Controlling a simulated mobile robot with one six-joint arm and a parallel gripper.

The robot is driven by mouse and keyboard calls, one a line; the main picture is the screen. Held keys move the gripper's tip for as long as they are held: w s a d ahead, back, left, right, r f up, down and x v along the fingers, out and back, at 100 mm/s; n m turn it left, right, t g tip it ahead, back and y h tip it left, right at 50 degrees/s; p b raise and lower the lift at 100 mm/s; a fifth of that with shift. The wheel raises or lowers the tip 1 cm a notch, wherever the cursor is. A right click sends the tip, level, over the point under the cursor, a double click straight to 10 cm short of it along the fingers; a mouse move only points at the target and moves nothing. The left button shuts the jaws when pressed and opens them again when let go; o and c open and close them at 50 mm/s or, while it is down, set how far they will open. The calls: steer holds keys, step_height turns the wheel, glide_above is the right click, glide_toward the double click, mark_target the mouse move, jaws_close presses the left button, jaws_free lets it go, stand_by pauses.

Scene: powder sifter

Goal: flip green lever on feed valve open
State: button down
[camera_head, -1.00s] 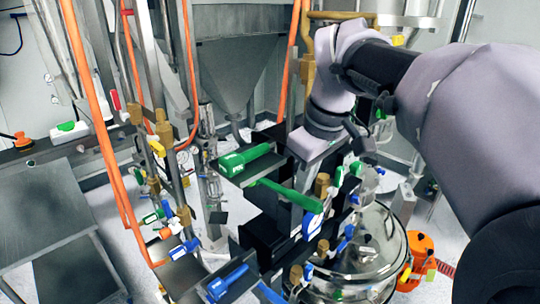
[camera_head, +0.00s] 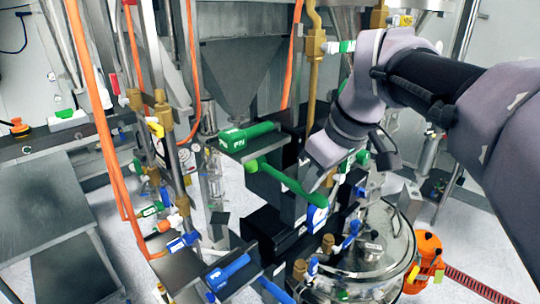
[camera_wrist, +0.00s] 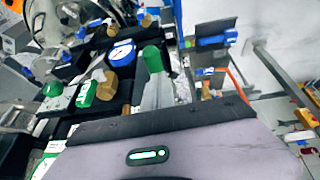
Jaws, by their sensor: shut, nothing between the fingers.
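A long green lever (camera_head: 285,181) slants down to the right across the dark frame in the head view. Just above it is a thick green handle with a white label (camera_head: 247,136) on a black plate; I cannot read which valve it belongs to. My gripper (camera_head: 303,181) points down and to the left, close to the long lever's right half. Its fingers are shut and hold nothing. In the wrist view, the grey fingers (camera_wrist: 156,92) end near a green rounded end (camera_wrist: 153,58); I cannot tell whether they touch it. My wrist hides part of the frame behind.
Blue handles (camera_head: 229,272) stick out low in front. Orange pipes (camera_head: 92,115) rise on the left. A round metal lid (camera_head: 375,245) and an orange object (camera_head: 424,258) are at the lower right. A grey table (camera_head: 42,205) stands at the left.

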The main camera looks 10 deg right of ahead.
steer(key=w+a+f+t+y+b, duration=0.1)
steer(key=w+f+b, duration=0.1)
steer(key=f+b, duration=0.6)
steer(key=w+a+f+t+y+b, duration=0.1)
steer(key=w+a+f+t+b, duration=0.1)
steer(key=f+b, duration=0.7)
steer(key=shift+w+a+f+b, duration=0.2)
steer(key=shift+w+b, duration=0.1)
steer(key=shift+b, duration=2)
